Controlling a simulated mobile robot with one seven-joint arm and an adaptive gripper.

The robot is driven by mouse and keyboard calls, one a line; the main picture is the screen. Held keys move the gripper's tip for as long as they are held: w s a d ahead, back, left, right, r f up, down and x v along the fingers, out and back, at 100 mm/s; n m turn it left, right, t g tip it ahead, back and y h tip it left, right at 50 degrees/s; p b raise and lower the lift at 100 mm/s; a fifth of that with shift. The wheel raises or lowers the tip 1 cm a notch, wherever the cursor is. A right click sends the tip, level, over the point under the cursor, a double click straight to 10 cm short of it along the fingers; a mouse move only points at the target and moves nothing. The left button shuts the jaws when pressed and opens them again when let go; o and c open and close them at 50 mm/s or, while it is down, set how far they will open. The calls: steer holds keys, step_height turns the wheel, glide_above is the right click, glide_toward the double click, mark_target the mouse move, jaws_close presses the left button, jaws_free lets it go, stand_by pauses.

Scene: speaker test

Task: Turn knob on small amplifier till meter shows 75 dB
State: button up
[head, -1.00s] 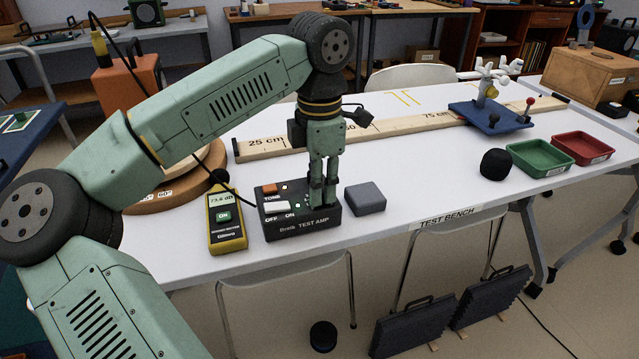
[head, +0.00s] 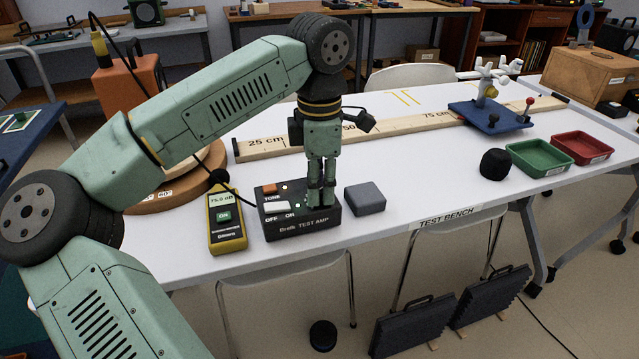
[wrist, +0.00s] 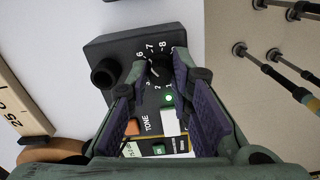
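The small black amplifier (head: 300,222), marked TEST AMP, stands near the table's front edge. My gripper (head: 322,200) points straight down over its right part. In the wrist view the dark knob (wrist: 158,68) sits between my two fingertips, with dial numbers around it; the fingers (wrist: 160,75) appear closed on its sides and partly hide it. The yellow sound meter (head: 228,235) lies left of the amplifier, and its display (head: 221,200) reads 75.0 dB. The amplifier's orange TONE button (head: 269,190) and white switch (head: 275,207) are left of my gripper.
A grey block (head: 365,198) stands close to the amplifier's right. A black rounded object (head: 495,164), a green tray (head: 540,155) and a red tray (head: 580,148) are farther right. A wooden distance rail (head: 400,128) lies behind. The table's front middle is clear.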

steer(key=o, duration=0.4)
steer(key=shift+c, duration=0.2)
step_height(320, 180, up, 12)
stand_by(0.4)
